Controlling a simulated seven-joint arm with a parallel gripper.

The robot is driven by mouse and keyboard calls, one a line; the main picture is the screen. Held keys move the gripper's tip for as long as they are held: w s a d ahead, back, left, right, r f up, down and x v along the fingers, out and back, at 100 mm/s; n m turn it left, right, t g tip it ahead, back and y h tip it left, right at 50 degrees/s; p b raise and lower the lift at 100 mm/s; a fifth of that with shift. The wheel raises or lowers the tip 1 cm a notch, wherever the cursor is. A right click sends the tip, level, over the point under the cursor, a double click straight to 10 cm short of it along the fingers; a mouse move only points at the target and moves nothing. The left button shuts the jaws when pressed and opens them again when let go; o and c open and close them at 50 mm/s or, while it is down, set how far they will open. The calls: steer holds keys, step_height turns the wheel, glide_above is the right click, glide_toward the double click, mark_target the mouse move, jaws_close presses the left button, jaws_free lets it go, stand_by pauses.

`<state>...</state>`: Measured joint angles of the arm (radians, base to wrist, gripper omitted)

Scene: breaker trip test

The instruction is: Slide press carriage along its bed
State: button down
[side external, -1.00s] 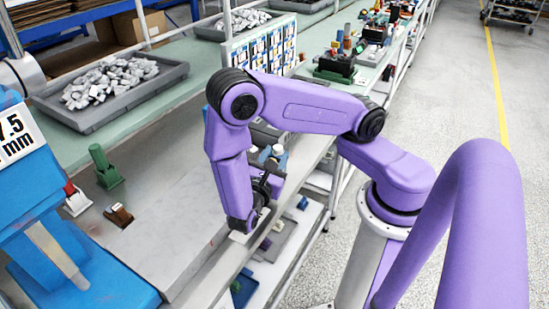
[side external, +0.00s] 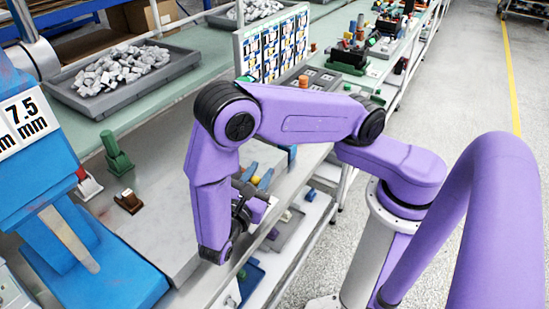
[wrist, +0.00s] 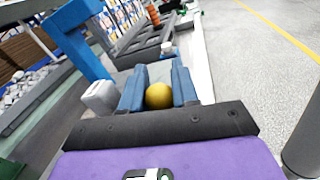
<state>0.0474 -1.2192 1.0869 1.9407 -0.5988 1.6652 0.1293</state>
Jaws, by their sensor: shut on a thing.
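My gripper (wrist: 159,88) shows in the wrist view as two blue fingers, closed on a round yellow ball (wrist: 158,96). In the side view my gripper (side external: 257,179) is small, near the bench's front edge, partly hidden by my purple arm. The yellow ball (side external: 255,180) shows between its fingers there. A blue upright (wrist: 76,42) and a pale grey block (wrist: 101,97) stand just left of the fingers in the wrist view. I cannot tell for sure which part is the press carriage or its bed, or what the ball is fixed to.
A large blue machine marked 7.5 mm (side external: 40,165) fills the left. A picture board (side external: 272,48) stands behind. Floor at right is clear.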

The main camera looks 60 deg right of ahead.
steer(key=a, duration=1.1)
steer(key=c, duration=1.1)
jaws_free()
steer(key=shift+c, duration=0.2)
steer(key=s+a, duration=0.2)
steer(key=a, duration=0.9)
steer(key=shift+s+a, duration=0.2)
steer(key=shift+a, duration=0.1)
